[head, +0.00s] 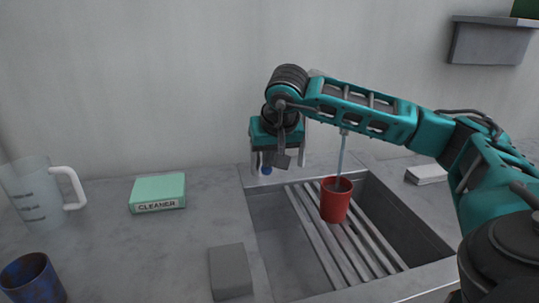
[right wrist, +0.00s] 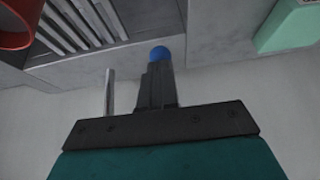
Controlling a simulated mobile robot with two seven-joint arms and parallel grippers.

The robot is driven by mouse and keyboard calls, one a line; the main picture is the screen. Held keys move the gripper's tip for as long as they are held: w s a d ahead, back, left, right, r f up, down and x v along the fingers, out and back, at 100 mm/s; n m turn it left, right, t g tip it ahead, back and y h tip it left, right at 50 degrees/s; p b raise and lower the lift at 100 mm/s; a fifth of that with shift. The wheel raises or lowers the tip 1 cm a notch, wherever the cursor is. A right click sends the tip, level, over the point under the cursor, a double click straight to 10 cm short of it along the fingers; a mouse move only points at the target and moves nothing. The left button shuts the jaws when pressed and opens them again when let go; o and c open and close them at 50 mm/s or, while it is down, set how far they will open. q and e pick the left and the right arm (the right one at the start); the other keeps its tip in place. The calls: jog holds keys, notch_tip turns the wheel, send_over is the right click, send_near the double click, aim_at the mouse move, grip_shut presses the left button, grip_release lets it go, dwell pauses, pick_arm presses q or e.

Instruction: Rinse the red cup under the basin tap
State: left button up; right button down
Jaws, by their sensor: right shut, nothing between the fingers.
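The red cup (head: 335,203) stands upright on the slats in the basin (head: 262,245); part of it shows in the right wrist view (right wrist: 14,28). A pale blue stream of water (head: 341,155) falls into the cup's mouth. The tap's spout is hidden behind my right arm. A small blue knob (head: 266,170) is at the basin's back edge; it also shows in the right wrist view (right wrist: 160,53). My right gripper (head: 282,162) is shut and empty, its fingertips (right wrist: 158,68) close to the knob; I cannot tell whether they touch. My left gripper is out of view.
A green cleaner box (head: 158,192), a clear jug (head: 35,195) and a blue cup (head: 32,280) stand on the counter at left. A grey block (head: 230,270) lies by the basin's left edge. A pale block (head: 426,174) is at right. A shelf (head: 489,42) hangs above right.

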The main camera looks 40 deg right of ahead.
pick_arm(q)
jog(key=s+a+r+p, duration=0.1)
jog(key=p, duration=0.3)
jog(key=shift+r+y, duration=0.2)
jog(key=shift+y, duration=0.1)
pick_arm(e)
jog(key=d+v, duration=0.1)
jog(key=v, duration=1.2)
jog(key=shift+w+r, duration=0.3)
jog(key=shift+r, duration=0.15)
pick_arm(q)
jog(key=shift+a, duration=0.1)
pick_arm(e)
jog(key=shift+a, duration=0.1)
